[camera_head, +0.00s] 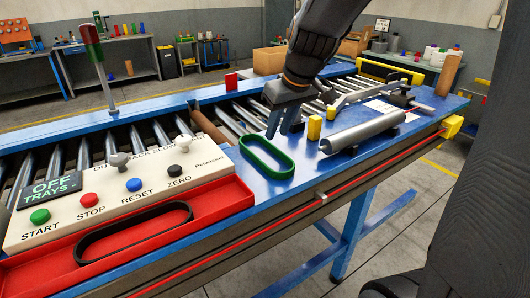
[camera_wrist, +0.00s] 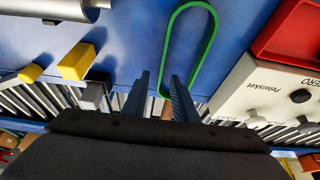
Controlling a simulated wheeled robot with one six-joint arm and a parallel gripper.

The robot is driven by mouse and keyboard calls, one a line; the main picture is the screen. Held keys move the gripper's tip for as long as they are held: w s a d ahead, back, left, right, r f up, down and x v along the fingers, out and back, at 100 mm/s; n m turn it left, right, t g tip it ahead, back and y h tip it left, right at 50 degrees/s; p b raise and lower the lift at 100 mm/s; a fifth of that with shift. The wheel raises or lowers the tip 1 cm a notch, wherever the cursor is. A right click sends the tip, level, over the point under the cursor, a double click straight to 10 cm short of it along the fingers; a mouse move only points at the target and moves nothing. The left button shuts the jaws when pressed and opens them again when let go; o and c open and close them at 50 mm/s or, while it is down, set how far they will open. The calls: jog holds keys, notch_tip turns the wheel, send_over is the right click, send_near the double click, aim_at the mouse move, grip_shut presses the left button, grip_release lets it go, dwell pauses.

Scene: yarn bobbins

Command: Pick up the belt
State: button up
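A green belt (camera_head: 268,176) lies as a long loop on the blue table surface, right of the control panel. In the wrist view the green belt (camera_wrist: 166,50) stretches up from near my fingertips. A black belt (camera_head: 136,214) lies in the red tray (camera_head: 225,197) at the front left.
The control panel (camera_head: 120,190) with coloured knobs stands left of the green belt. A grey metal cylinder (camera_head: 362,131) and yellow blocks (camera_head: 314,128) lie to the right. A roller conveyor (camera_head: 225,125) runs behind.

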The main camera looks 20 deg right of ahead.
jog(key=shift+s+p+x, duration=0.15)
jog(key=shift+p+x, duration=0.15)
jog(key=shift+x, duration=0.9)
jog(key=shift+s+p+x, duration=0.2)
jog(key=shift+p+x, duration=0.1)
jog(key=shift+x, duration=0.9)
jog(key=shift+f, duration=0.15)
grip_shut()
